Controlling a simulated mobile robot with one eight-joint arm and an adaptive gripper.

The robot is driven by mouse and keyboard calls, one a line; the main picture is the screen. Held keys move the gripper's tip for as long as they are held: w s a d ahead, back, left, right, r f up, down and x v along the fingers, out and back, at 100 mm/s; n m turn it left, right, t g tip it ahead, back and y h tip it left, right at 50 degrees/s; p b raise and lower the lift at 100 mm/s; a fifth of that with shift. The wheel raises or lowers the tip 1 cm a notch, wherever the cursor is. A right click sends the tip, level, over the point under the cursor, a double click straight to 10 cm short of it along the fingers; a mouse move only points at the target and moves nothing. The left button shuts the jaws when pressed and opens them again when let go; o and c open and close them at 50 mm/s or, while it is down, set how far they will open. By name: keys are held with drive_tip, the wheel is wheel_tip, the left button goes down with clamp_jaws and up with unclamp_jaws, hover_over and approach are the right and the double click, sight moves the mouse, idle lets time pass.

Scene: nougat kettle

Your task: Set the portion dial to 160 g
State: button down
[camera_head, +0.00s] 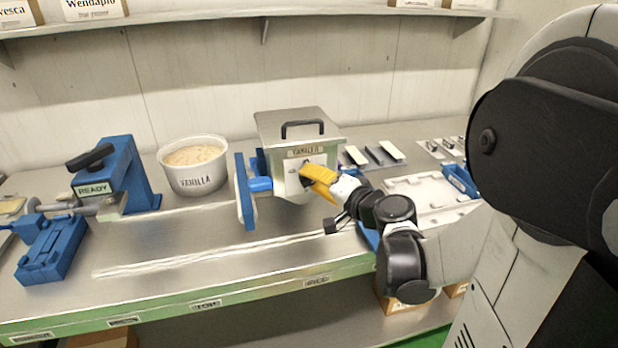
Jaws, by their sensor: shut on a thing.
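The steel machine (297,127) with a black lid handle and a vanilla label stands in the middle of the bench. Its pale front panel (292,186) faces me, where the portion dial is mostly hidden. My gripper (306,174) has yellow fingers and reaches in from the right. Its fingertips are at the front panel, around a small dark part just below the label. The gripper is shut on this part, which I take to be the dial. The dial's pointer and the gram marks cannot be read.
A blue plate (245,192) juts from the machine's left side. A white tub marked vanilla (194,165) stands behind left. A blue device marked ready (117,178) is at far left. A white tray (428,192) lies right of my wrist. The front middle bench is clear.

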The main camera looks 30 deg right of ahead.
drive_tip(key=c, duration=1)
unclamp_jaws()
drive_tip(key=shift+w, duration=0.1)
drive_tip(key=shift+c, duration=0.2)
drive_tip(key=a+v, duration=0.1)
drive_tip(key=v, duration=1.1)
drive_tip(key=shift+d, duration=0.4)
